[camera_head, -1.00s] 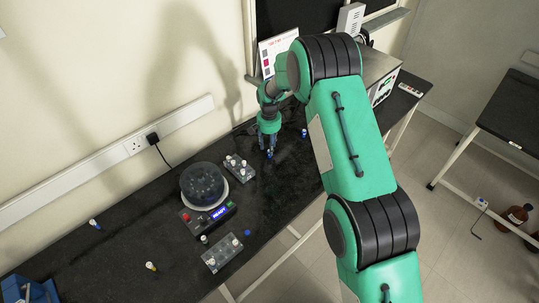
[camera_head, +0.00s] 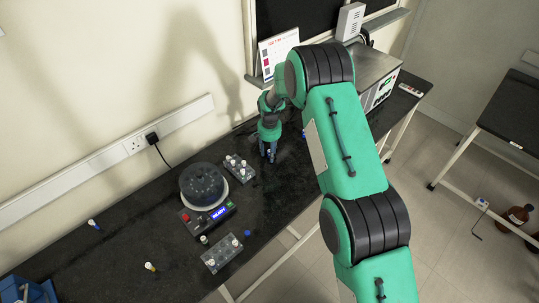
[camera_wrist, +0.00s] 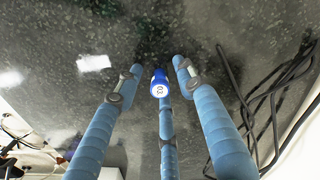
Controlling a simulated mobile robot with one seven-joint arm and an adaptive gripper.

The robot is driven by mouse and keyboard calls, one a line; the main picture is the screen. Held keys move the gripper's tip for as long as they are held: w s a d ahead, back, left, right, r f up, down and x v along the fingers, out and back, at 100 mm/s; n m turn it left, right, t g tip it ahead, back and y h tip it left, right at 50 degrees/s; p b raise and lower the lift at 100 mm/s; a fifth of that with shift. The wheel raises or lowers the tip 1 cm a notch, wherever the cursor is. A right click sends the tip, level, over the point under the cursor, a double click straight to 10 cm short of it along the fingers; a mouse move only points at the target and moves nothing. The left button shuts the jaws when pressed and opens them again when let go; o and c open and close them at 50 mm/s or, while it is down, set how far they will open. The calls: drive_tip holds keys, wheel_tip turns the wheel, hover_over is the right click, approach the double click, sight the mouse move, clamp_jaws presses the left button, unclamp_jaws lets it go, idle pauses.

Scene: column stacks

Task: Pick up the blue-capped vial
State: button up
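A blue-capped vial (camera_wrist: 159,84) stands in the middle of the wrist view, with a white top bearing dark marks. My gripper (camera_wrist: 158,68) has three blue-grey fingers spread around it. Gaps show between the cap and the left and right fingertips, so the gripper looks open. The third finger lies directly below the cap in the picture, and I cannot tell whether it touches. In the head view my gripper (camera_head: 269,157) points down at the black bench, and its fingers largely hide the vial.
A vial rack (camera_head: 240,169) stands just left of my gripper, beside the round dark-lidded machine (camera_head: 203,184). Another rack (camera_head: 221,254) is near the front edge. Loose vials (camera_head: 94,225) (camera_head: 150,266) lie at the left. Black cables (camera_wrist: 262,100) run at the right of the wrist view.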

drive_tip(key=c, duration=0.9)
drive_tip(key=shift+r, duration=0.1)
drive_tip(key=shift+r, duration=0.45)
wheel_tip(320, 180, up, 3)
drive_tip(key=shift+f+p, duration=0.15)
drive_tip(key=shift+p, duration=0.15)
drive_tip(key=s+d, duration=0.1)
drive_tip(key=s, duration=0.4)
drive_tip(key=s+d, duration=0.2)
drive_tip(key=s, duration=0.3)
drive_tip(key=s+d+r+p, duration=0.1)
drive_tip(key=s, duration=0.4)
drive_tip(key=shift+s+d+r, duration=0.1)
drive_tip(key=shift+s+d, duration=0.1)
drive_tip(key=shift+d, duration=0.05)
